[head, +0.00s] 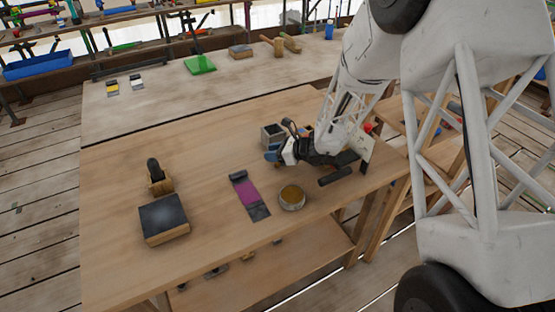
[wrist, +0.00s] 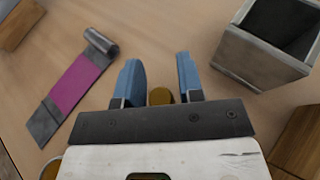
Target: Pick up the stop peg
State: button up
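My gripper (head: 272,155) is low over the wooden workbench, beside a grey open box. In the wrist view my gripper (wrist: 159,64) has its two blue fingers spread apart, with bare wood between their tips. A small brownish-yellow round piece (wrist: 160,96), which may be the stop peg, shows between the fingers near their base. The gripper's dark bar hides its lower part. I cannot tell whether it touches a finger, and I cannot make it out in the head view.
The open box (head: 272,135) stands close to the gripper. A purple strip with grey ends (head: 246,194), a round tin (head: 292,198) and a dark rod (head: 335,176) lie nearby. A dark-topped block (head: 163,219) is at left. The bench's left part is mostly clear.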

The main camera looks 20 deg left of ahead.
grip_shut()
jog(key=shift+r, duration=0.15)
notch_tip(320, 180, up, 10)
dwell(0.7)
dwell(0.5)
